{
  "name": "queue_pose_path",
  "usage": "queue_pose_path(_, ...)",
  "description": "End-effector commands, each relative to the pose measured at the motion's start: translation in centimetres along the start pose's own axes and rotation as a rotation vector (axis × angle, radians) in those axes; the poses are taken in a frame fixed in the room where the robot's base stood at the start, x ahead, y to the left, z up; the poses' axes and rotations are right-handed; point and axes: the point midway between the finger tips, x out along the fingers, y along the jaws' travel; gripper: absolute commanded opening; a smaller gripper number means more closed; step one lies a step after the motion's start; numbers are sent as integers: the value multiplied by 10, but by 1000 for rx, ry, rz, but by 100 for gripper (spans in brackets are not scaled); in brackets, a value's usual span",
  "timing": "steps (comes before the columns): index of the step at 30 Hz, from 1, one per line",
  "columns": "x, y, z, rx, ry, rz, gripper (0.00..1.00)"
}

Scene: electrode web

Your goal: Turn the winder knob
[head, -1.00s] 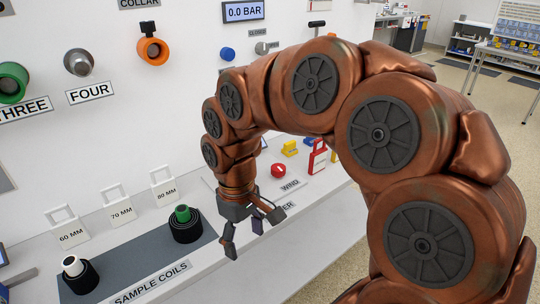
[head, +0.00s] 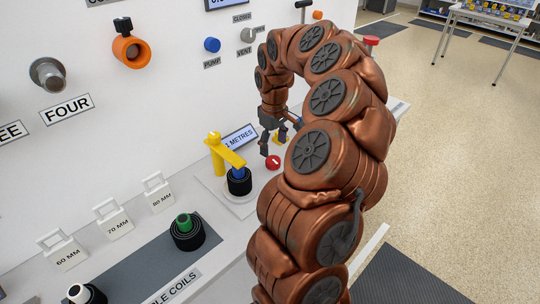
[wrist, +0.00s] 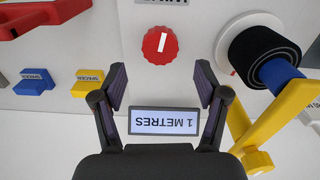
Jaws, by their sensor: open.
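The winder knob is a round red knob with a white pointer mark. It shows in the head view (head: 273,162) on the winder's base and in the wrist view (wrist: 160,46) at top centre. My gripper (head: 273,144) is near the knob in the head view, its fingers apart and empty. In the wrist view my gripper (wrist: 160,76) has its fingertips spread, with the knob just beyond and between them. I see no contact with the knob. The display (wrist: 165,121) reads 1 METRES, upside down in the wrist view, between the fingers.
A black coil on a blue core (head: 239,182) stands on the winder under a yellow arm (head: 226,152), left of the knob. Blue (wrist: 35,82) and yellow (wrist: 87,82) spacers lie at left in the wrist view, below a red object (wrist: 40,15). Sample coils (head: 188,232) stand further left.

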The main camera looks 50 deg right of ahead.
Motion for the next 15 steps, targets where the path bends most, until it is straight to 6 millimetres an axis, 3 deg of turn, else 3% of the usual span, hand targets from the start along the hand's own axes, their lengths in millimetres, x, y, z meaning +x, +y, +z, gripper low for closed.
queue_pose_path(9, 45, -1, 2, -1, -6, -3, 73)
queue_pose_path(15, 58, -1, 0, -1, -2, -2, 73)
